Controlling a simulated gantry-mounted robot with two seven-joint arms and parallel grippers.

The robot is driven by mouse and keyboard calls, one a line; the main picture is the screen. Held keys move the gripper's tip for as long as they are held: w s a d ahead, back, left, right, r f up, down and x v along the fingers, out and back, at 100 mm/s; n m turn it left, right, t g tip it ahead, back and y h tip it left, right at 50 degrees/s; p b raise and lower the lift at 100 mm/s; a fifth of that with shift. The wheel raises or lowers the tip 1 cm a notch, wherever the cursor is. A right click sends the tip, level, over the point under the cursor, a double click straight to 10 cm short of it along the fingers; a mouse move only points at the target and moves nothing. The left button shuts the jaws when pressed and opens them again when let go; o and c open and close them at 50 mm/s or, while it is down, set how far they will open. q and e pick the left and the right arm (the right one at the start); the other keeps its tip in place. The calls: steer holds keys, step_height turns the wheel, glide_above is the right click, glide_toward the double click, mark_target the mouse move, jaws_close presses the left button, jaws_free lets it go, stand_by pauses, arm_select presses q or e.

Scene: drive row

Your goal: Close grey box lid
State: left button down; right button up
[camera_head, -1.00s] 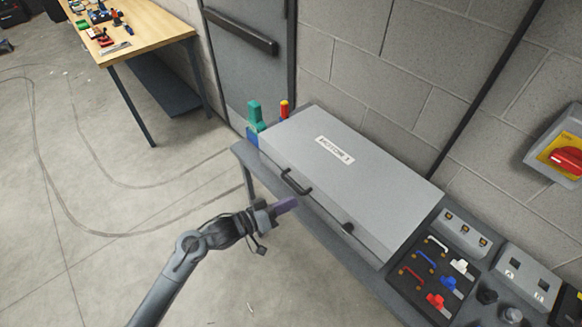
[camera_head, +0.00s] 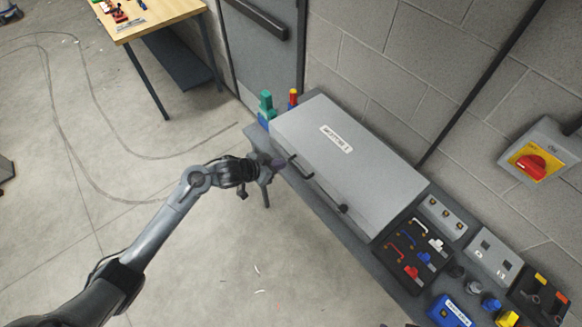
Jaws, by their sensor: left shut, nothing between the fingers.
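The grey box (camera_head: 350,150) sits on the bench against the wall, with a white label on its flat top. The lid looks down, flush over the box; I cannot tell from here whether a gap is left. A dark handle (camera_head: 301,167) and a dark latch (camera_head: 343,209) are on its front. My left gripper (camera_head: 277,163) is shut and empty, just left of the handle at the front of the box. I cannot tell if it touches the box. My right gripper is not in view.
A black tray (camera_head: 391,262) with coloured handles and grey socket boxes (camera_head: 494,253) stand to the right of the box. Green and blue items (camera_head: 266,105) stand behind its left end. A red rotary switch (camera_head: 530,166) is on the wall.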

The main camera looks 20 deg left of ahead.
arm_select(q)
steer(key=w+d+f, duration=0.2)
steer(key=w+f, duration=0.2)
steer(key=f, duration=0.3)
steer(key=shift+w+d, duration=0.25)
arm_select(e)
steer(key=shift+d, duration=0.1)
